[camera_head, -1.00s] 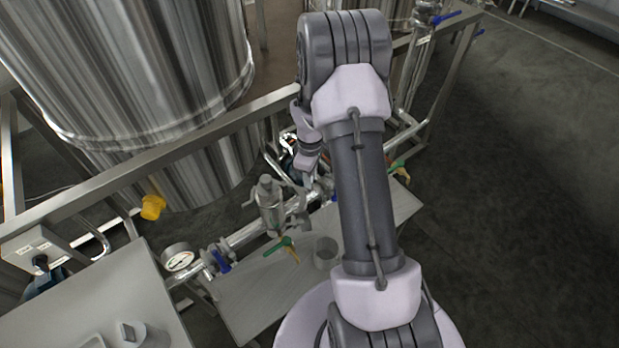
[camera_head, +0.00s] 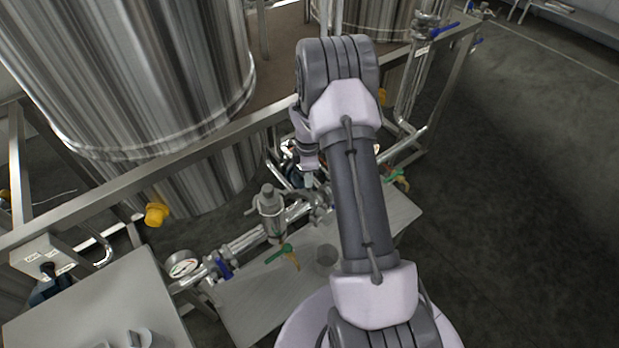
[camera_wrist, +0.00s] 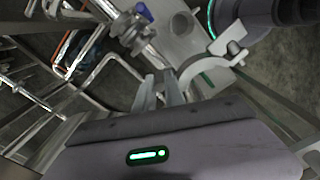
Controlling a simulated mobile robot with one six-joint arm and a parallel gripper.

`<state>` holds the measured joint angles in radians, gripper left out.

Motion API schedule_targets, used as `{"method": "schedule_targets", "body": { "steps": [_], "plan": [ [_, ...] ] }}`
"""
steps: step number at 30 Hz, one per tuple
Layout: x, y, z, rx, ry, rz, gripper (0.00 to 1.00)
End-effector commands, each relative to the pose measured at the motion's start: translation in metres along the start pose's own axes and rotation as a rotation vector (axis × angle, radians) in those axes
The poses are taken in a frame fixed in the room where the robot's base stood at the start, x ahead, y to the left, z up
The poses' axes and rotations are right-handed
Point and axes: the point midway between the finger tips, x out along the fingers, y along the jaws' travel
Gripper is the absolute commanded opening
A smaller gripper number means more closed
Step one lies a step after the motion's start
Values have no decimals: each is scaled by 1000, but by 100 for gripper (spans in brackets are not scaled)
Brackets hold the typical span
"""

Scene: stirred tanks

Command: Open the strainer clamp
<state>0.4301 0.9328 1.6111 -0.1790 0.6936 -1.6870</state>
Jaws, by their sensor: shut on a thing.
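The strainer (camera_head: 270,212) is a small upright metal body on the pipe, left of my gripper in the head view. My gripper (camera_head: 308,182) hangs right of and slightly behind its top, partly hidden by my arm. In the wrist view my gripper's fingers (camera_wrist: 160,92) are close together at the end of a pale metal clamp (camera_wrist: 208,63). The clamp is a curved band, spread open, with a wing-shaped nut at its far end. No strainer body shows inside its curve there. Whether another part of it still touches the strainer I cannot tell.
A grey table (camera_head: 250,305) below the pipe carries a small round cup (camera_head: 326,258), also in the wrist view (camera_wrist: 182,22). A frame rail and a large tank (camera_head: 150,80) stand behind.

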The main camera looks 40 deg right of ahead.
Motion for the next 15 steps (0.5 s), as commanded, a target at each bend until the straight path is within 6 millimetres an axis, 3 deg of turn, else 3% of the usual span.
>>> {"method": "schedule_targets", "body": {
  "steps": [15],
  "plan": [
    [-1, 14, -7, -206, 0, 1, 0]
  ]
}}
